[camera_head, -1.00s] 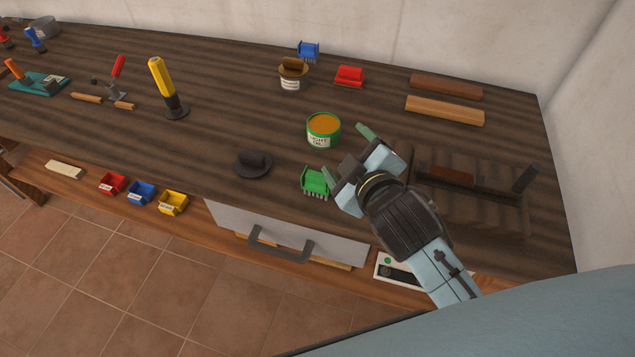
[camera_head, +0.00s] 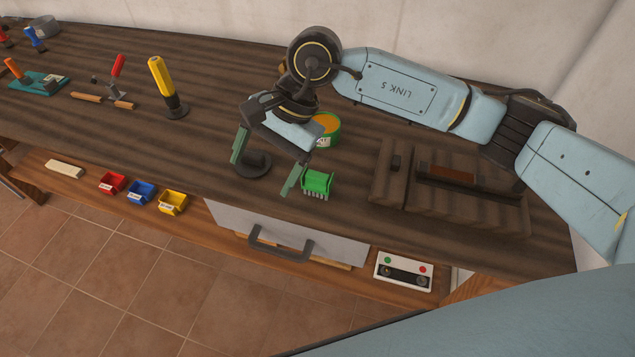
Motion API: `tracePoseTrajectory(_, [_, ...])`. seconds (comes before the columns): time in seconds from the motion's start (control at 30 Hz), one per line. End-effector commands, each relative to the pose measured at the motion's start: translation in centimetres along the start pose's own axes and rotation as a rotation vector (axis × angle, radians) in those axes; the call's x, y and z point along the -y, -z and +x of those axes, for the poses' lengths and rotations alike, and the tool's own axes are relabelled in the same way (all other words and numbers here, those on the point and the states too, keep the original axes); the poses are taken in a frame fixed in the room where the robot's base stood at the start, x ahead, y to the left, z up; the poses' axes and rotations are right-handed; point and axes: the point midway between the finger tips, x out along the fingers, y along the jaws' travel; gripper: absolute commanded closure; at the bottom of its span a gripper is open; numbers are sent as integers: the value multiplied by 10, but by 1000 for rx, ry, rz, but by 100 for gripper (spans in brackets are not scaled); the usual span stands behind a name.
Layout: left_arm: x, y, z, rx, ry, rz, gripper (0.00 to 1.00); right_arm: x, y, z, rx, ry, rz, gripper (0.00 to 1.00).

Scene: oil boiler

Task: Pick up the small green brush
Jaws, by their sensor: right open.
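The small green brush (camera_head: 318,184) lies on the dark wooden workbench (camera_head: 210,140), near its front edge, bristles toward the front. My right gripper (camera_head: 261,177) is open, with its two green-tipped fingers spread. It is just left of the brush, and its right finger is close to the brush's left side. I cannot tell whether they touch. A black round lid with a knob (camera_head: 250,168) shows between and behind the fingers. Nothing is held. My left gripper is not in view.
A green-rimmed tin (camera_head: 327,128) stands behind the brush, partly covered by my right arm. A wooden holder (camera_head: 480,210) is to the right. A yellow-handled tool (camera_head: 164,85) stands to the left. A drawer with a handle (camera_head: 280,243) is below the front edge.

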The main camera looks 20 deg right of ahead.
Motion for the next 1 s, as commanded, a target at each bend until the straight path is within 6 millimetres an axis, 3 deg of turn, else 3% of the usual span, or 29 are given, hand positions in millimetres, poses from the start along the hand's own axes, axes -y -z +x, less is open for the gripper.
tracePoseTrajectory(0.03, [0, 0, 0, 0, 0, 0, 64, -7, 26, -14, -114, -71, -34, 20])
tracePoseTrajectory(0.1, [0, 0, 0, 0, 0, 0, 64, -18, 53, -30, -234, -165, -66, 20])
tracePoseTrajectory(0.23, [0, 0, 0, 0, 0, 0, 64, -32, 83, -56, -369, -281, -88, 20])
tracePoseTrajectory(0.33, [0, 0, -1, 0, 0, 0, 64, -38, 93, -61, -408, -321, -92, 20])
tracePoseTrajectory(0.7, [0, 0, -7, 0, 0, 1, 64, -57, 118, -6, -411, -327, -92, 20])
tracePoseTrajectory(1.0, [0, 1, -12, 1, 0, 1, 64, -64, 127, 17, -410, -328, -91, 20])
